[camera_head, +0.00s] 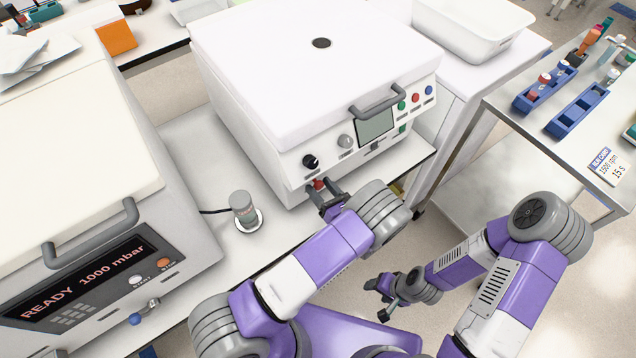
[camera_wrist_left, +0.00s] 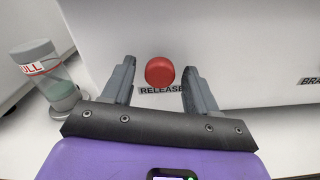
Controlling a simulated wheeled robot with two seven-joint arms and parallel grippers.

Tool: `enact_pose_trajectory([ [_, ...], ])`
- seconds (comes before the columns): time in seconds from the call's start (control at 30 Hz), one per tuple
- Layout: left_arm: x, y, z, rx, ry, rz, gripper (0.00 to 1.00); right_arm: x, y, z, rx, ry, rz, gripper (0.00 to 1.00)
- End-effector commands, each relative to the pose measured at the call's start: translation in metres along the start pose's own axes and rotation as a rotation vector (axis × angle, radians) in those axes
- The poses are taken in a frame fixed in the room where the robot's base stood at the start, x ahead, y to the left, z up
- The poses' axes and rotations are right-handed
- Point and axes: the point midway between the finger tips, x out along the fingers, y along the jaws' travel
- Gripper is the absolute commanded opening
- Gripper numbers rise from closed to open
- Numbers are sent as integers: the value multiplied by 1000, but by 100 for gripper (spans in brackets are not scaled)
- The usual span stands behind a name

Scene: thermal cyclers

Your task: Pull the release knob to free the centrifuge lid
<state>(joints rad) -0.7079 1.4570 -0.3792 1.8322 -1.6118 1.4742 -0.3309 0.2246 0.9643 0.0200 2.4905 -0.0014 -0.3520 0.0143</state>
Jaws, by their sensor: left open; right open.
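The centrifuge (camera_head: 300,90) is a white box with its lid (camera_head: 300,50) down and a grey handle at the front. A red release knob (camera_head: 319,184) sits low on its front panel. In the left wrist view the red knob (camera_wrist_left: 160,71) stands above a label reading RELEASE. My left gripper (camera_head: 318,192) is open at the knob. In the wrist view its fingers (camera_wrist_left: 158,78) stand on either side of the knob with gaps between. My right gripper (camera_head: 376,300) hangs over the floor, away from the centrifuge, open.
A small capped cylinder (camera_head: 244,211) stands left of the centrifuge on the bench. A second white machine (camera_head: 70,170) with a READY 1000 mbar display is further left. A cart (camera_head: 580,110) with blue racks stands at the right. Floor is open between bench and cart.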

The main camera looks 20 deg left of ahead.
Motion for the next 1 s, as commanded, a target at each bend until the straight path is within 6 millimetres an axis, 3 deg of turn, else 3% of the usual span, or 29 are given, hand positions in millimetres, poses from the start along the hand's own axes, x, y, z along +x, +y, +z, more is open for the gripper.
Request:
enact_pose_trajectory([
  [0.33, 3, 1, 0, 1, 0, -3, 58, 0, 0, 0, 0, 0, 0, 58],
  [0.7, 3, 1, 0, 1, 1, -2, 2, 0, 0, 0, 0, 0, 0, 58],
  [1.0, -3, 0, -1, 1, 2, -4, 0, -1, 0, 0, 0, 0, 0, 58],
])
